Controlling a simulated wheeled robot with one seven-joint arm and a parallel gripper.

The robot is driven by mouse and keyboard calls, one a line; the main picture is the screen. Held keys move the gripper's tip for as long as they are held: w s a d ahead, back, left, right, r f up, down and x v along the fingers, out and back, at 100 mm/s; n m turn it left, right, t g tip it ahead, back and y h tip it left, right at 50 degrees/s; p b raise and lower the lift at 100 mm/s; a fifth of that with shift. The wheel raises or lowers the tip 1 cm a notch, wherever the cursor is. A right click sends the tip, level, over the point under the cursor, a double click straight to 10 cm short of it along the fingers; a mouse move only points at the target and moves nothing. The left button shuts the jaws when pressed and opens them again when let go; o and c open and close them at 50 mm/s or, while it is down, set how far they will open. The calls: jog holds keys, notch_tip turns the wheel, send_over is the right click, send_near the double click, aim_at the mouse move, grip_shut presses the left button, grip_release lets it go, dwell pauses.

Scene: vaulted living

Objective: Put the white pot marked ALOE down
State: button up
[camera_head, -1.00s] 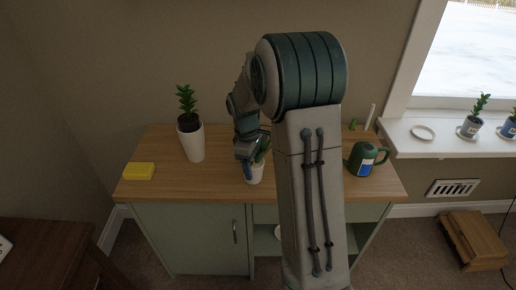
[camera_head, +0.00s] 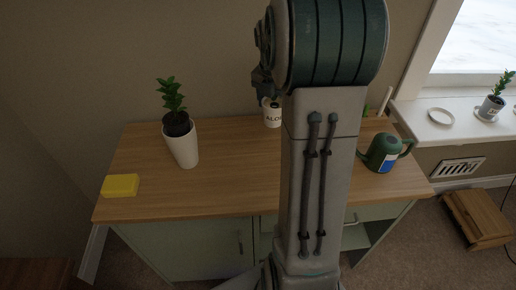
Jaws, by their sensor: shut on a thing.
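The white pot marked ALOE (camera_head: 273,119) shows just left of my arm, in front of the wall near the cabinet's back edge. Its dark lettering is partly visible, and my arm hides its right side. My gripper (camera_head: 267,100) is shut on the pot at its upper part; the fingers are mostly hidden. I cannot tell how far the pot is above the wooden cabinet top (camera_head: 230,182).
A tall white pot with a plant (camera_head: 181,145) and a yellow block (camera_head: 120,185) are on the left of the top; a green watering can (camera_head: 382,155) is on the right. The windowsill holds an empty white saucer (camera_head: 440,116) and a grey potted plant (camera_head: 491,107).

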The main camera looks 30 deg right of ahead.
jog(key=shift+s+a+f+b, duration=0.15)
jog(key=shift+s+a+f, duration=0.35)
jog(key=shift+a+f, duration=1.35)
jog(key=shift+s+a+f+b, duration=0.2)
jog(key=shift+s+a+f, duration=0.25)
jog(key=shift+a+f, duration=1.3)
jog(key=shift+s+a+f+b, duration=0.15)
jog(key=shift+s+a+f, duration=0.35)
jog(key=shift+a+f, duration=1.35)
jog(key=shift+f, duration=0.1)
jog(key=o, duration=1.2)
